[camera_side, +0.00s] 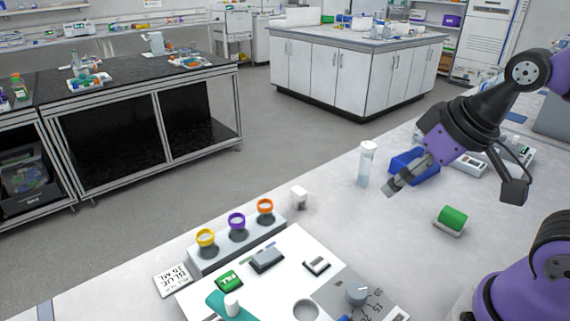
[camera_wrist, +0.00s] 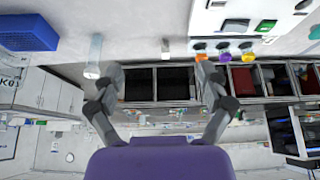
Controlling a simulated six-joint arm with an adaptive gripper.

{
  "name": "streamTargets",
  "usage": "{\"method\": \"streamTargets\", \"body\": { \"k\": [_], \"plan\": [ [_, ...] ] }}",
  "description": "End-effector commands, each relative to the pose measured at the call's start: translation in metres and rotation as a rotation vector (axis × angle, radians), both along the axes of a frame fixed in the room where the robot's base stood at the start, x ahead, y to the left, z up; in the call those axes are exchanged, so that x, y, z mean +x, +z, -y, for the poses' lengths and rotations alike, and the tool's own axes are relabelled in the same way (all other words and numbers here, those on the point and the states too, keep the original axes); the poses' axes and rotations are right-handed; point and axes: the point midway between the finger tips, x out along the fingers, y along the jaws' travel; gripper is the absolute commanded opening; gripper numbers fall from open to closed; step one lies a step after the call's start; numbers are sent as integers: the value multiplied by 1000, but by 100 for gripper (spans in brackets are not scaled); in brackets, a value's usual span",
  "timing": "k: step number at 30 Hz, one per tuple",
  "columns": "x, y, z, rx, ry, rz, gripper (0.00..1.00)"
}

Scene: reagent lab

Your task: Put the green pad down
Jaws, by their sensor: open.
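A green block (camera_side: 453,217) with a rounded top sits on a small pale base on the bench, below and right of my gripper. A flat green square (camera_side: 229,281) with white marks lies on the white panel (camera_side: 285,262); it also shows in the wrist view (camera_wrist: 265,26). I cannot tell which of the two is the green pad. My gripper (camera_side: 391,191) is above the bench, apart from both. In the wrist view its fingers (camera_wrist: 160,82) are spread wide with nothing between them.
A clear, white-capped tube (camera_side: 366,163) stands upright left of my gripper. A blue bin (camera_side: 414,167) is behind it. Yellow, purple and orange rings (camera_side: 237,221) stand in a grey rack. A dial (camera_side: 356,293) is at the panel's right. Bench between panel and green block is clear.

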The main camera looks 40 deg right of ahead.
Motion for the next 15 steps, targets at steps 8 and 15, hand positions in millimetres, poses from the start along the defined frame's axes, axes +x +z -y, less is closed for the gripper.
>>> {"method": "streamTargets", "body": {
  "k": [8, 15],
  "plan": [
    [10, -36, 22, -168, 102, -217, 88],
    [7, -97, 64, -513, 378, -662, 88]
  ]
}}
